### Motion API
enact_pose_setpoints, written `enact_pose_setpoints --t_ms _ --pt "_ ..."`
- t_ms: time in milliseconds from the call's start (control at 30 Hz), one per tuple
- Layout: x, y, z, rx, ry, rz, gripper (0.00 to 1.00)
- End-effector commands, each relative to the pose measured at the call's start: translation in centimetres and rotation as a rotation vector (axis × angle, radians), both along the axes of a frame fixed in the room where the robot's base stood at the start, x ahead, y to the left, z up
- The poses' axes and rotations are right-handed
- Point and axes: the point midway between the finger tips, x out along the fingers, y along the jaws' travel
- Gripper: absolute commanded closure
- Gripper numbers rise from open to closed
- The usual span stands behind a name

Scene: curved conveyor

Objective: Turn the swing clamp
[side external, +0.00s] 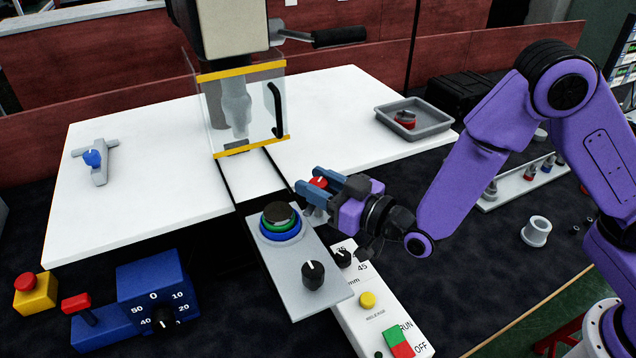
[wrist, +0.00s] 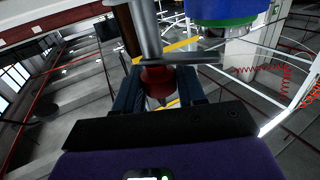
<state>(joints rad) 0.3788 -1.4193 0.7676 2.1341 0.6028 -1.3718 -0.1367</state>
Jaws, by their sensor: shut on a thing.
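A red-topped part (side external: 318,182), which I take for the swing clamp, stands at the far right corner of the grey plate (side external: 279,275). In the wrist view its red collar (wrist: 157,77) sits between my blue fingers, with a grey metal post (wrist: 145,30) and a flat bar (wrist: 185,60) crossing it. My gripper (side external: 316,188) comes in from the right and is shut on the red part. The fingers hide much of the clamp in the side view. A round stack of blue, green and dark rings (side external: 281,222) is on the plate, beside the clamp.
A machine with a clear guard (side external: 245,105) stands behind the plate. A control panel (side external: 375,300) lies to the right. A grey T-shaped fixture with a blue knob (side external: 92,158) is at left. A grey tray (side external: 440,122) sits at back right. The white table (side external: 150,130) is mostly clear.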

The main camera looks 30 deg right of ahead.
Motion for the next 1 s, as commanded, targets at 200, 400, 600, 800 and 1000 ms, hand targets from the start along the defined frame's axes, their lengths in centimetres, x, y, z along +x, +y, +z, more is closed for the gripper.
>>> enact_pose_setpoints --t_ms 200,400,600,800,1000 --pt "-0.12 0.12 -0.06 -0.001 0.000 -0.111 0.91" --pt "-0.08 0.06 -0.07 -0.001 0.002 -0.173 0.91" --pt "-0.04 0.00 -0.07 -0.001 0.001 -0.198 0.91" --pt "-0.01 -0.03 -0.07 -0.001 0.001 -0.201 0.91" --pt "-0.01 -0.02 -0.07 0.000 0.002 -0.200 0.51"
